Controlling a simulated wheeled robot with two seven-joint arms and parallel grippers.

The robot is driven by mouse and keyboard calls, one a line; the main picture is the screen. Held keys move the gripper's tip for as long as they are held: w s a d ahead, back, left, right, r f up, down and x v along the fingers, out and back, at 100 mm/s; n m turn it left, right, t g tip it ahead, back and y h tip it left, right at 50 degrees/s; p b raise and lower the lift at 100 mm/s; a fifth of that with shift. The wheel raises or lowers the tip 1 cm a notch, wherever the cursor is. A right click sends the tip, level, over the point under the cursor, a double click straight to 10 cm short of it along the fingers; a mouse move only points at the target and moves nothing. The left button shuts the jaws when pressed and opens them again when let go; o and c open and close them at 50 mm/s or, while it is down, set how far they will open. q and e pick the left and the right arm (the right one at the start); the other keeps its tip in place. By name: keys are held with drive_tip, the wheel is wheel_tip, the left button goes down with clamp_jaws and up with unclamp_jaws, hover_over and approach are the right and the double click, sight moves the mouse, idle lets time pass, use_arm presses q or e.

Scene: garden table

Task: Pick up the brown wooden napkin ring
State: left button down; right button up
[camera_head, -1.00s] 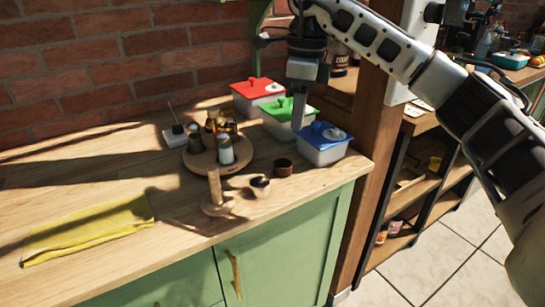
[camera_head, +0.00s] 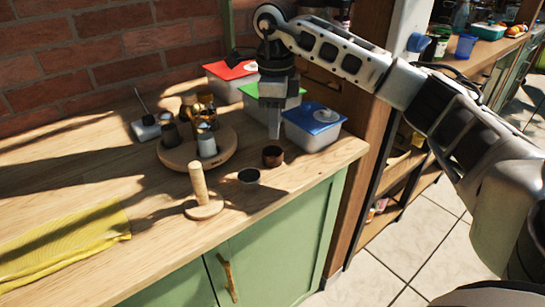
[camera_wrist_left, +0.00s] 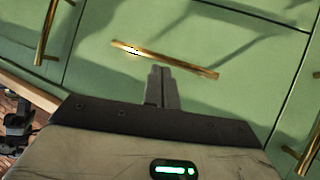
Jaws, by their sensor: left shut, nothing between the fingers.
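The brown wooden napkin ring (camera_head: 273,157) stands on the wooden counter, in front of the blue-lidded box. My right gripper (camera_head: 275,132) points down, its tip just above and behind the ring in the picture, apparently apart from it. I see its fingers edge-on, so their gap is hidden. A second, grey-looking ring (camera_head: 249,176) lies nearer the front edge. A wooden post on a round base (camera_head: 203,205) stands left of it. My left gripper (camera_wrist_left: 162,88) shows in the left wrist view, shut and empty in front of green drawer fronts.
Boxes with red (camera_head: 232,69), green (camera_head: 270,92) and blue (camera_head: 314,116) lids stand behind the rings. A round wooden tray (camera_head: 180,157) carries several shakers or jars. A yellow cloth (camera_head: 60,245) lies at left. The counter between cloth and post is clear.

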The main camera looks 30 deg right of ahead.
sight(271, 162)
wheel_tip(271, 162, down, 5)
drive_tip(key=shift+a+f, duration=0.15)
clamp_jaws()
idle(0.4)
